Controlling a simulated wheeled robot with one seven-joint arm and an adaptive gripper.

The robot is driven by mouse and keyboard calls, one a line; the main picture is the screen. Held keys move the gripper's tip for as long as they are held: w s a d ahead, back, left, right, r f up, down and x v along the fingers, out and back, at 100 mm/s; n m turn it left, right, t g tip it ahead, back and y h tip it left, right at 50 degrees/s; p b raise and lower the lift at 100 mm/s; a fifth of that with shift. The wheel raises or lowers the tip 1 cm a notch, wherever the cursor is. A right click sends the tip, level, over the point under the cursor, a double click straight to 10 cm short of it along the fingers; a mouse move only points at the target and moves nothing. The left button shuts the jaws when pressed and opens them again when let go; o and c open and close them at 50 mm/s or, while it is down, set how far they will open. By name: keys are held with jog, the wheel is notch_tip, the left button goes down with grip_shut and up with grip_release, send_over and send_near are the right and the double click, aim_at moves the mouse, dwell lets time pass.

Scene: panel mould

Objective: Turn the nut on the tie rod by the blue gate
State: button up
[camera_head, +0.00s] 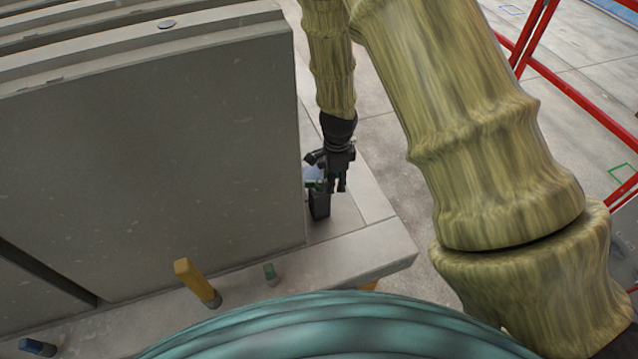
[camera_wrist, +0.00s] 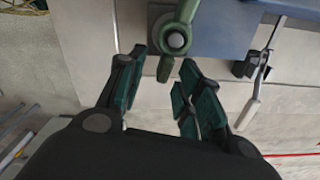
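The green winged nut (camera_wrist: 175,40) sits around the round grey end of the tie rod (camera_wrist: 175,40), against the blue gate (camera_wrist: 235,36) at the top of the wrist view. One wing points up, the other down and left. My gripper (camera_wrist: 163,70) is open and empty, its dark green finger pads on either side of the nut's lower wing, with gaps visible; depth is hard to judge.
A large grey panel (camera_head: 160,170) stands left of my gripper. A lever with a pale handle (camera_wrist: 250,110) sits right of the nut. Red rails (camera_head: 575,95) stand right.

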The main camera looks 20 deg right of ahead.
notch_tip(320, 180, up, 12)
dwell(0.6)
jog(key=shift+a+f, duration=0.1)
jog(key=shift+f, duration=0.05)
